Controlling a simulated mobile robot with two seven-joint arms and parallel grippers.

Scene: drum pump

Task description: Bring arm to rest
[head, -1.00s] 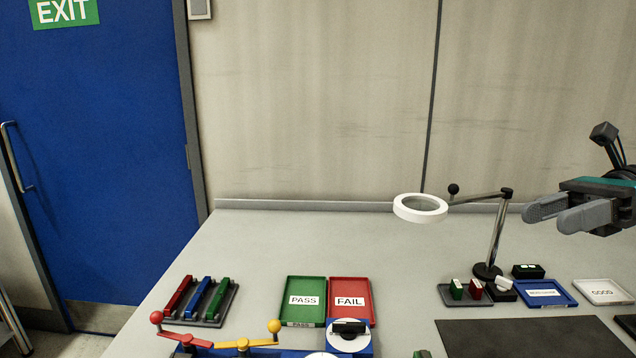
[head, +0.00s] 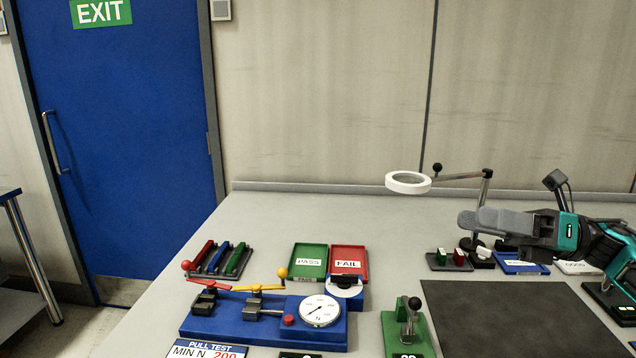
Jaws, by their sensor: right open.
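My right gripper (head: 482,219) is at the right in the head view, its grey fingers pointing left. It is open and empty, raised above the back right of the bench (head: 290,217). Its arm comes in from the right edge. It hangs in front of the lamp stand and hides part of the small items behind it. My left gripper is not in view.
A magnifier lamp (head: 408,182) stands close to my right gripper. A blue pull tester (head: 265,322) with a dial and a green fixture (head: 407,333) are at the front. The PASS tray (head: 310,250) and FAIL tray (head: 348,250) stand behind. A dark mat (head: 520,315) lies clear.

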